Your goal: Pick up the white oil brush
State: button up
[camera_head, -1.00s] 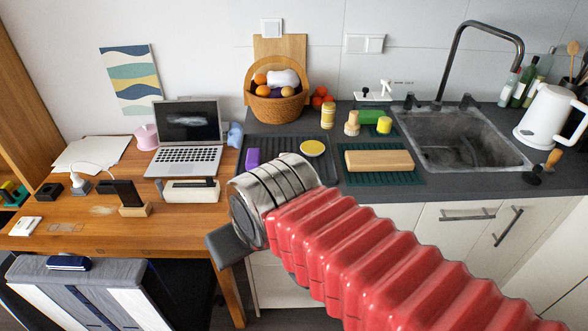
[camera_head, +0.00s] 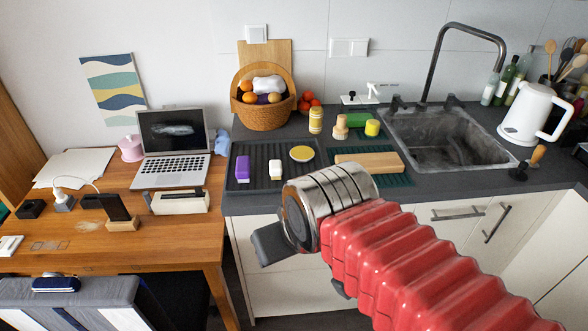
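A small white item with a pale yellowish lower part (camera_head: 275,170) stands on the dark ribbed mat (camera_head: 262,151) at the left end of the counter. It may be the white oil brush, but it is too small to be sure. A purple block-like item (camera_head: 242,167) stands to its left and a round yellow-topped item (camera_head: 301,153) lies to its right. My gripper (camera_head: 268,244) shows as a dark grey piece at the end of my red, ribbed arm. It is in front of the counter, below and apart from these items. Its fingers are mostly hidden, and nothing held is visible.
A wooden block (camera_head: 368,162) lies on a green mat to the right. A fruit basket (camera_head: 263,112) stands behind. The sink (camera_head: 445,137) and white kettle (camera_head: 531,116) are farther right. A wooden desk (camera_head: 180,235) with a laptop (camera_head: 173,147) adjoins the counter on the left.

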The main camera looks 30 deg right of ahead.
aim_at(276, 167)
jog(key=z, duration=1.45)
jog(key=k, duration=0.65)
jog(key=u, duration=0.85)
jog(key=i, duration=1)
